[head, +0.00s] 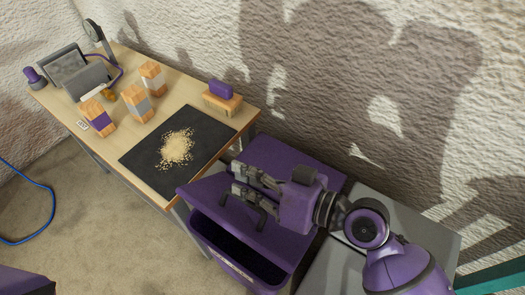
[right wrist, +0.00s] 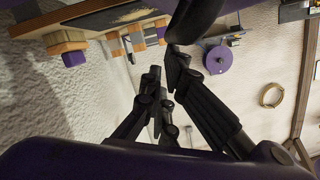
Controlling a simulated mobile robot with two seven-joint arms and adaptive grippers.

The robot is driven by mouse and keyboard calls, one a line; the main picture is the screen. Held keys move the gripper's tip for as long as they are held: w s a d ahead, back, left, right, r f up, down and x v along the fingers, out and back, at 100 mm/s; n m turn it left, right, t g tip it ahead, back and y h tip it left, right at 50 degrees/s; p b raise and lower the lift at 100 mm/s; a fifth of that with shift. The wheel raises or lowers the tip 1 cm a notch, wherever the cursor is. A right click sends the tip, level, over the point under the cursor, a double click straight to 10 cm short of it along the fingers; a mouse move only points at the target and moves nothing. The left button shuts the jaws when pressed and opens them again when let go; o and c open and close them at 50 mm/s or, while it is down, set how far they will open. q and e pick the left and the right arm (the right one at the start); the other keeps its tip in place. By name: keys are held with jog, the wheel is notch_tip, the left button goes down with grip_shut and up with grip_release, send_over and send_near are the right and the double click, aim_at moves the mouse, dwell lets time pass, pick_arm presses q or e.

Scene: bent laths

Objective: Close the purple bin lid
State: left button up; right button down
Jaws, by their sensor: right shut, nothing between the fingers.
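The purple bin (head: 235,266) stands on the floor beside the table's right end. Its purple lid (head: 208,192) is tilted above the bin, and a dark opening shows below the lid's front edge. My right gripper (head: 232,179) is over the lid, shut and empty, its fingers pointing left toward the table. The gripper hides part of the lid, and I cannot tell whether it touches it. In the right wrist view the dark fingers of the gripper (right wrist: 164,78) show. My left gripper is not in view.
A grey surface (head: 330,268) lies right of the bin. A rough wall stands behind. A blue cable (head: 50,205) lies on the floor at left.

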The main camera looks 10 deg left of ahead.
aim_at(222, 216)
jog(key=s+a+f+n, duration=0.1)
jog(key=s, duration=0.1)
jog(key=s+f+n+t, duration=0.1)
jog(key=s+f+n, duration=0.1)
jog(key=s+a+f+n, duration=0.1)
jog(key=s+f, duration=0.1)
jog(key=shift+s+a+f+n+h, duration=0.25)
jog(key=shift+s+a+n+h, duration=0.05)
jog(key=shift+s+a+h, duration=0.1)
jog(key=shift+s+a+f+t, duration=0.1)
jog(key=shift+s+f+t, duration=0.25)
jog(key=shift+f, duration=0.25)
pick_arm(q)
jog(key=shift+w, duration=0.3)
pick_arm(e)
jog(key=shift+s+a+f, duration=0.15)
jog(key=shift+s+f, duration=0.15)
jog(key=shift+f, duration=0.2)
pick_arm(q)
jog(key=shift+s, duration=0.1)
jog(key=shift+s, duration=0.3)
pick_arm(e)
notch_tip(222, 216, up, 10)
